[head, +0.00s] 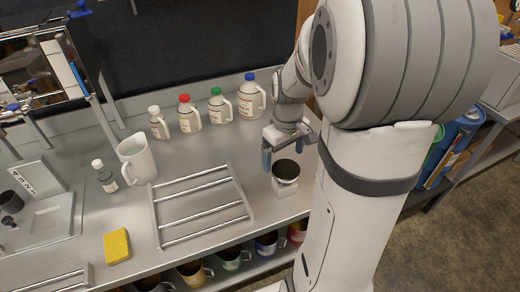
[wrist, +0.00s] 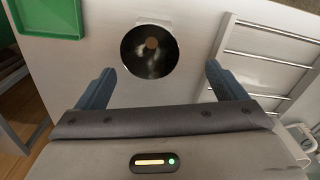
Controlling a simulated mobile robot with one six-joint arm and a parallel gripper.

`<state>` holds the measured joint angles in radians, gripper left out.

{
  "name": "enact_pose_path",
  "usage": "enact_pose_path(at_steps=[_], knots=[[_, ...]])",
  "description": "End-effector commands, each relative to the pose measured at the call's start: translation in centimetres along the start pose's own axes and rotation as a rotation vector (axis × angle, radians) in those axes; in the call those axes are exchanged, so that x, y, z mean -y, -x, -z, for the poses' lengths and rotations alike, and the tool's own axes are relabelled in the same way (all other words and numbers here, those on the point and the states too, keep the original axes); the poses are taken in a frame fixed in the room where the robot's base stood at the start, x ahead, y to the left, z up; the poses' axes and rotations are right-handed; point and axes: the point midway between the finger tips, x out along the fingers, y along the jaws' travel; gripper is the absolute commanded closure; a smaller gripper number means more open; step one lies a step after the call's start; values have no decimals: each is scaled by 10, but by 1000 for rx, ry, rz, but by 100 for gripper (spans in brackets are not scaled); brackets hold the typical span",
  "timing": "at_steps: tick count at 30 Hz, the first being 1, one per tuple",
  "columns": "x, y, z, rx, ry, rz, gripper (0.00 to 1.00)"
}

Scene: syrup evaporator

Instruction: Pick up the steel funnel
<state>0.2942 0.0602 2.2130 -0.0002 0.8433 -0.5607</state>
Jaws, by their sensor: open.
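The steel funnel (head: 286,170) shows as a round, dark-mouthed metal piece near the front right of the steel counter, with a pale lower part under it. In the wrist view the funnel (wrist: 150,66) is a dark shiny circle with a brownish spot inside, just beyond the line between my fingertips. My gripper (head: 291,152) hangs pointing down above and close to the funnel. In the wrist view my gripper (wrist: 160,69) has its two blue fingers spread wide with nothing between them. I cannot tell the exact height gap.
A wire rack (head: 202,207) lies left of the funnel. Capped jugs (head: 252,97) line the back wall. A white pitcher (head: 137,160), small bottle (head: 106,178) and yellow sponge (head: 117,246) stand farther left. Mugs (head: 233,259) sit below the counter. A green tray (wrist: 50,18) shows in the wrist view.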

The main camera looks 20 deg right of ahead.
Motion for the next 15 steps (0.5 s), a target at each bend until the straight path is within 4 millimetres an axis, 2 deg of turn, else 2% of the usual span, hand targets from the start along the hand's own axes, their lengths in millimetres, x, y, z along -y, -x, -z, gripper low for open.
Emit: enact_pose_path(at_steps=[1, 6, 15], knots=[[-6, -19, 2, 9, 7, 5, 9], [-13, -36, 3, 22, 25, 14, 9], [-13, -69, 2, 24, 27, 16, 9]])
